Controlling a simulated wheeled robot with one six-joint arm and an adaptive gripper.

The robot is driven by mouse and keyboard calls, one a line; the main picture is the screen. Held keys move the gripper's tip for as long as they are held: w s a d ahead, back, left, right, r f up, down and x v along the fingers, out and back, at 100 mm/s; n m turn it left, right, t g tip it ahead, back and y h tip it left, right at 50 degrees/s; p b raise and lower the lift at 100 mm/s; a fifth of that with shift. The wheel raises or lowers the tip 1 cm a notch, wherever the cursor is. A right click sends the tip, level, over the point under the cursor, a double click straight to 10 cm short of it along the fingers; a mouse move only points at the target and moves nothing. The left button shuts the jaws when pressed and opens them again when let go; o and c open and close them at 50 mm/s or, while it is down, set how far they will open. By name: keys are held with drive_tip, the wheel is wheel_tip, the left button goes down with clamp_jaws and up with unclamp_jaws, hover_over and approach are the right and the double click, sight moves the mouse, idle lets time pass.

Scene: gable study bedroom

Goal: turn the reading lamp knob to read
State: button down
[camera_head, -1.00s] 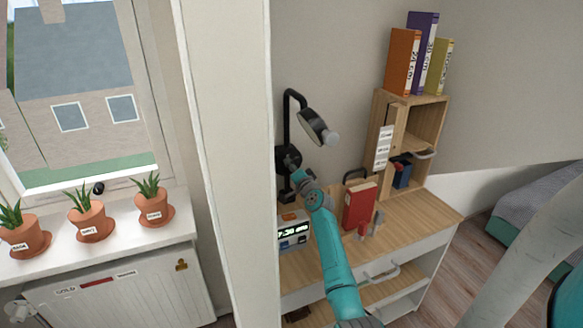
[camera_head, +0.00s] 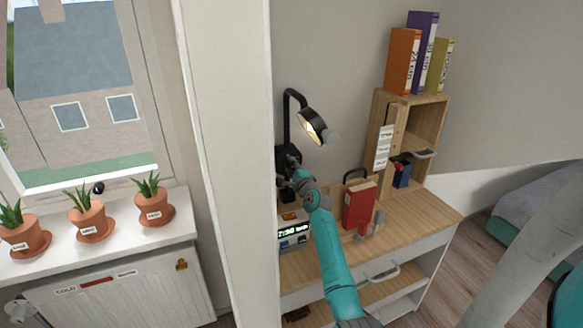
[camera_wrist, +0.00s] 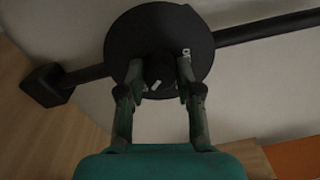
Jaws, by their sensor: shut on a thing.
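The black reading lamp (camera_head: 313,124) is fixed to the wall above the desk. The inside of its shade looks warm and lit. Its round black plate (camera_wrist: 140,28) fills the top middle of the wrist view. The dark knob (camera_wrist: 158,70) is at the plate's lower part, with a white pointer mark turned toward the lower left. A small white label, too small to read, is at the knob's upper right. My gripper (camera_wrist: 160,80) is shut on the knob, one finger on each side. In the head view my gripper (camera_head: 293,168) is at the plate and partly hides it.
A wooden shelf unit (camera_head: 440,115) is to the right. A white post (camera_head: 233,160) stands close on the left.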

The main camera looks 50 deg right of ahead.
drive_tip(key=shift+f+m, duration=0.15)
drive_tip(key=shift+m, duration=0.35)
drive_tip(key=c, duration=0.8)
unclamp_jaws()
drive_tip(key=shift+s, duration=0.15)
drive_tip(key=v, duration=1.1)
drive_tip(key=shift+s+a, duration=0.3)
